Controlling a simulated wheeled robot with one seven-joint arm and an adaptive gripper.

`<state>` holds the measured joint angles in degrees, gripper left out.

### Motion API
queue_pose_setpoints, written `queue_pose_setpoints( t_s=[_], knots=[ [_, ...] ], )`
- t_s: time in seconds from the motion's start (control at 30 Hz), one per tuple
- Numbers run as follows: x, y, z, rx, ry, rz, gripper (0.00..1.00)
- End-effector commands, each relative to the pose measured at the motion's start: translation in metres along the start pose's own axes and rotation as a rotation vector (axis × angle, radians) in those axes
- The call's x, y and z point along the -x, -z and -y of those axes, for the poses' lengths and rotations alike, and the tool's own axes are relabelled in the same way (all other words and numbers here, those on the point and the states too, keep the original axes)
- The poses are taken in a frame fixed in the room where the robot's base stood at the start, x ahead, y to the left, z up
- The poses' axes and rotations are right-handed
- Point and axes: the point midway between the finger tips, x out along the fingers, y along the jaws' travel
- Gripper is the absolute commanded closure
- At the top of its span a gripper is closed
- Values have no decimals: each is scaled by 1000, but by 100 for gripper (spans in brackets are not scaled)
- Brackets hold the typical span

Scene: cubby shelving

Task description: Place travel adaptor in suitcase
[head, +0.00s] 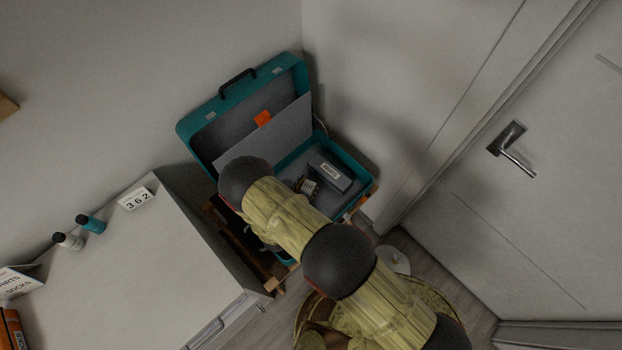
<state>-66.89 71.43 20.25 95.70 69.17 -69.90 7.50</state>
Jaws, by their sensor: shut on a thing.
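The teal suitcase (225,108) stands open in the corner, its grey-lined lid raised and leaning back. In its base lie a dark grey box with a pale label (330,170) and, beside it, a small dark and tan item with a pale label (306,186). I cannot tell whether that item is the travel adaptor. My arm crosses in front of the suitcase and covers its near left part. My gripper is hidden behind my arm, as is anything in it.
A white cabinet (130,270) on the left bears a 362 number sign (136,198), a teal bottle (92,223) and a white bottle (68,240). A brown wooden stand (240,250) is beside the cabinet. A door with a metal handle (513,148) is at right.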

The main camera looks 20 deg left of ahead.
Motion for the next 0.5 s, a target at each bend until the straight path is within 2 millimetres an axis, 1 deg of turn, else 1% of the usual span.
queue_pose_setpoints(
  t_s=[0.03, 0.07, 0.3, 0.5],
  knots=[
    [3, -7, 0, 2, 3, -1, 87],
    [4, -8, 0, 1, 2, -1, 87],
    [4, -7, 0, 0, 1, -1, 87],
    [2, -13, 0, -1, 1, -1, 87]
  ],
)
